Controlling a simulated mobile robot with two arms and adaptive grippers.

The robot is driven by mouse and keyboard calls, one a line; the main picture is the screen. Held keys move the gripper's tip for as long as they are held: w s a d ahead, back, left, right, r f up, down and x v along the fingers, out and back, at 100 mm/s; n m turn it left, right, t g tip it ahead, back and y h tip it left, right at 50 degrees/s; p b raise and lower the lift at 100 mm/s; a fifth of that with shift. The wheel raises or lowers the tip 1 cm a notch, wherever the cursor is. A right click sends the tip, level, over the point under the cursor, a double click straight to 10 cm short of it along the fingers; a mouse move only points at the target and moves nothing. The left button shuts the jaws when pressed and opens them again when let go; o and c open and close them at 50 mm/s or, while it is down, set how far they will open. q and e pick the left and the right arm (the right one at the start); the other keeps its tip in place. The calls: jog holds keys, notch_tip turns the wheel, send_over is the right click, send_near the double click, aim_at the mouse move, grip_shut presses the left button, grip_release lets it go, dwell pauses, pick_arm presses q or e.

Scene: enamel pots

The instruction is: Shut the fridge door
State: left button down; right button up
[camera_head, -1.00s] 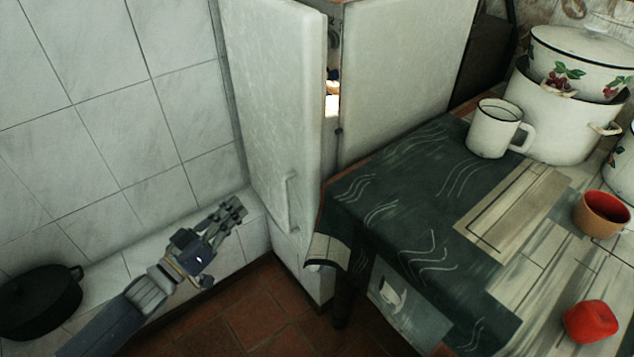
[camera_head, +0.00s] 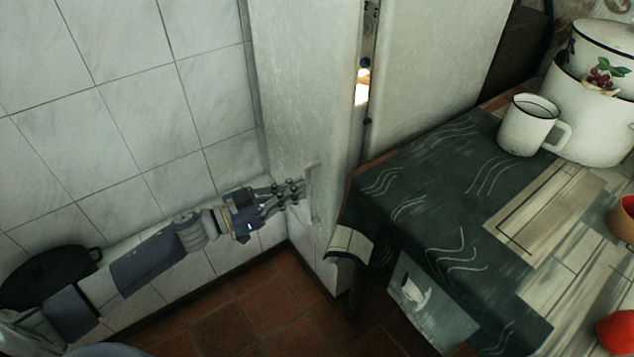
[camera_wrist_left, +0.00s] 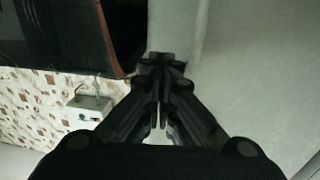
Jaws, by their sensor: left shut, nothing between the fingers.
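The white fridge door (camera_head: 305,90) stands slightly ajar in the head view, with a lit gap between it and the fridge body (camera_head: 435,70). A pale handle (camera_head: 313,190) sits low on the door. My left gripper (camera_head: 298,190) is shut and empty, its fingertips at the door's lower part just left of the handle. I cannot tell for sure whether they touch. In the left wrist view the shut fingers (camera_wrist_left: 163,62) point at a pale surface, probably the door. My right gripper is not in view.
A table with a dark green patterned cloth (camera_head: 430,200) stands right of the fridge, close to the door's edge. It holds a white mug (camera_head: 530,125), an enamel pot (camera_head: 592,120) and a red object (camera_head: 617,333). A black pan (camera_head: 45,275) lies at the left by the tiled wall.

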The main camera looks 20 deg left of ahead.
aim_at(330, 177)
pick_arm(q)
jog(key=x, duration=0.4)
jog(key=shift+x, duration=0.85)
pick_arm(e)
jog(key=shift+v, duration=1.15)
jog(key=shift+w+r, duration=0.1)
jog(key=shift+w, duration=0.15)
pick_arm(q)
jog(key=shift+w+d, duration=0.1)
jog(key=shift+d, duration=0.05)
jog(key=shift+n+t+y, duration=0.7)
jog(key=shift+y, duration=0.2)
jog(key=p+x, duration=0.1)
jog(key=x, duration=0.2)
jog(key=p+x, duration=0.1)
jog(key=x, duration=0.1)
jog(key=shift+s+d+p, duration=0.25)
jog(key=shift+d+p, duration=0.1)
jog(key=shift+w+r, duration=0.1)
jog(key=shift+r, duration=0.15)
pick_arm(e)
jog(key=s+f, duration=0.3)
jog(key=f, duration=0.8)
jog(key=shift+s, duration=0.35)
